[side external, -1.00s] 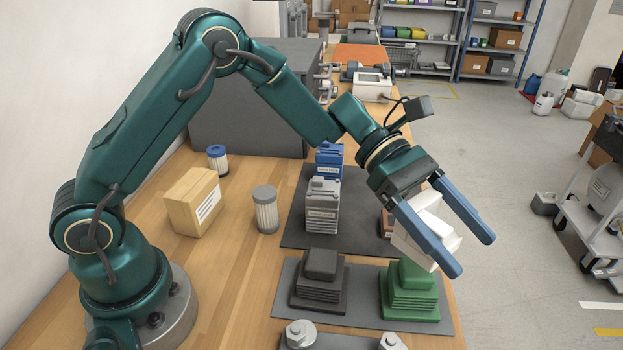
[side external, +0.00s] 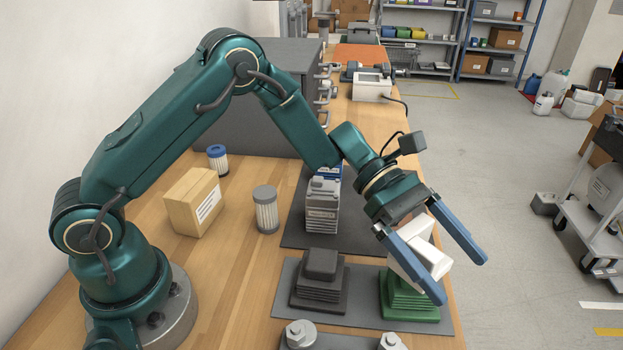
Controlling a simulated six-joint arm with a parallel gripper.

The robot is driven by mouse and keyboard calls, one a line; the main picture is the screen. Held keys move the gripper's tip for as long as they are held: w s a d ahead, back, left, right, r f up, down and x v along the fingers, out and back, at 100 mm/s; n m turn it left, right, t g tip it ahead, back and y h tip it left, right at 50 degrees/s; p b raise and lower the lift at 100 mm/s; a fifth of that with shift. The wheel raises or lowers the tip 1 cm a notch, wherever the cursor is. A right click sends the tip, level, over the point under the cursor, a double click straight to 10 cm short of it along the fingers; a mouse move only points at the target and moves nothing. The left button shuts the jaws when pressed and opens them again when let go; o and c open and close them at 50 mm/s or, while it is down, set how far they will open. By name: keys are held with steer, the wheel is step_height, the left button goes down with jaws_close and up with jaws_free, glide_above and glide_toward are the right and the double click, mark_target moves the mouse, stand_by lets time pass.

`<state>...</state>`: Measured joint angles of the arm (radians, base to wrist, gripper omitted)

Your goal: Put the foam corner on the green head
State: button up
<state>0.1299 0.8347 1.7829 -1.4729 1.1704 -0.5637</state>
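The white foam corner (side external: 431,258) is over the top of the green head (side external: 408,303) and appears to rest on it, covering its upper part. My gripper (side external: 459,279) is around the foam corner, its two blue fingers angled down on either side. The fingers are spread, with a visible gap between the foam and the right finger, so the gripper looks open. The left finger hides part of the foam and of the green head, so the exact contact there cannot be seen.
A dark stepped head (side external: 320,281) stands left of the green one on the same grey mat (side external: 365,314). Behind are a grey stepped unit (side external: 322,207), a filter cylinder (side external: 265,210) and a cardboard box (side external: 194,202). The bench's right edge is close to the green head.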

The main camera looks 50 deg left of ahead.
steer(key=shift+a+r, duration=0.2)
steer(key=shift+r, duration=0.05)
steer(key=v, duration=1.1)
steer(key=s+a+m+t+y, duration=0.2)
steer(key=s+a+m+y, duration=0.3)
steer(key=s+m, duration=0.3)
steer(key=s+a+r+m+t+y, duration=0.1)
steer(key=s+a+m+t+y, duration=0.2)
steer(key=s+a+m+y, duration=0.2)
steer(key=s+m+y, duration=0.3)
steer(key=s+m, duration=0.1)
steer(key=m, duration=0.1)
steer(key=shift+s+r+t, duration=0.2)
steer(key=shift+r+t, duration=0.1)
